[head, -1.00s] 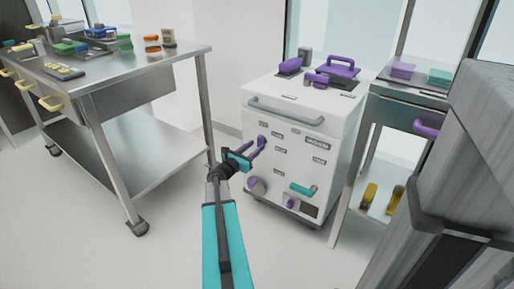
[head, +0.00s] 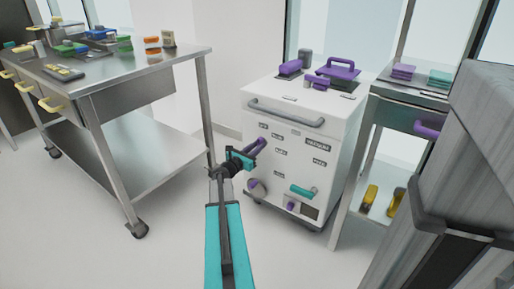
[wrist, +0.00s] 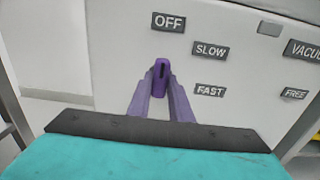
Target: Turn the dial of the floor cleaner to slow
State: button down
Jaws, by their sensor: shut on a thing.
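The white floor cleaner (head: 300,135) stands on the floor, its labelled front panel towards me. Its purple dial (wrist: 161,68) shows in the wrist view, with a dark mark near its top; it points up roughly towards the OFF label (wrist: 168,22). The SLOW label (wrist: 211,50) is to its upper right, and the FAST label (wrist: 210,90) to its lower right. My gripper (wrist: 161,85) has its two purple fingers shut on the dial, one on each side. In the head view my gripper (head: 259,145) reaches the panel's upper left and hides most of the dial.
A steel cart (head: 130,75) with small items stands on the left. Another cart (head: 405,105) stands close on the cleaner's right. A grey column is near at the right.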

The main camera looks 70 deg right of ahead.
jog(key=shift+f+m+b, duration=0.1)
jog(key=shift+m+b, duration=0.3)
jog(key=m+b, duration=0.7)
jog(key=m, duration=0.2)
dwell(0.4)
jog(key=c, duration=1.6)
grip_release()
jog(key=p+v, duration=0.3)
jog(key=v, duration=1)
jog(key=shift+w+a+p, duration=0.1)
jog(key=shift+a+p, duration=0.25)
jog(key=shift+a, duration=0.05)
